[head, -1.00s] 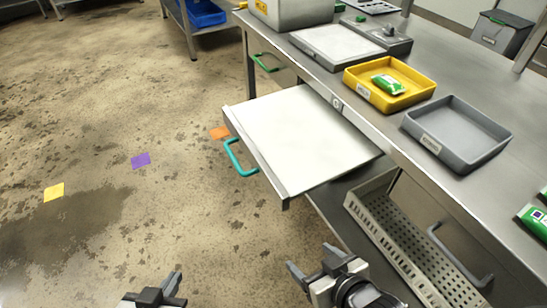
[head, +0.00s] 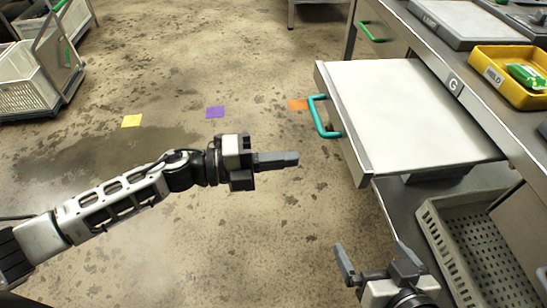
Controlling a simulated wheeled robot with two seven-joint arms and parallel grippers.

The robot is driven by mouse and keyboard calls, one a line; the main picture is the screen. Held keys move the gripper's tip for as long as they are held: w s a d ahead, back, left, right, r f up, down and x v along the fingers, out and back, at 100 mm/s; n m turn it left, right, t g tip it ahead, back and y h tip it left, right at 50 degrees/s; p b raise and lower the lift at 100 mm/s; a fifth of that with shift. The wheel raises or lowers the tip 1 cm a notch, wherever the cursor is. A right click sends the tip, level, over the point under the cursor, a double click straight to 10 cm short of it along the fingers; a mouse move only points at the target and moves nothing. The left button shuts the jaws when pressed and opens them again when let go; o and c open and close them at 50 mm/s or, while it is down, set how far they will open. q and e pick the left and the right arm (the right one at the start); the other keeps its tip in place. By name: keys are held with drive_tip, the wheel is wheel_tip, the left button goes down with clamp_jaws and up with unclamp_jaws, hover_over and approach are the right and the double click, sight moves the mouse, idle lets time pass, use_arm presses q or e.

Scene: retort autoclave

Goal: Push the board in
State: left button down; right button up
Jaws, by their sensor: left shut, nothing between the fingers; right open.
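The white board (head: 415,110) is pulled out from under the steel table's front edge, at the right of the head view. A teal handle (head: 319,117) is fixed to its front edge, facing left. My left gripper (head: 290,159) is shut and empty. It is over the floor to the left of the board's front, apart from the handle and pointing right. My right gripper (head: 376,262) is open and empty at the bottom right, below and in front of the board's near corner.
The steel table (head: 470,95) carries a yellow tray (head: 484,73) with a green packet (head: 527,77). A perforated grey basket (head: 448,245) sits on the lower shelf. A green handle (head: 371,32) is further back. White crates (head: 22,82) stand far left.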

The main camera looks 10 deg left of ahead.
sight(348, 153)
use_arm(q)
drive_tip(key=x, duration=0.9)
drive_tip(key=shift+w+d, duration=0.1)
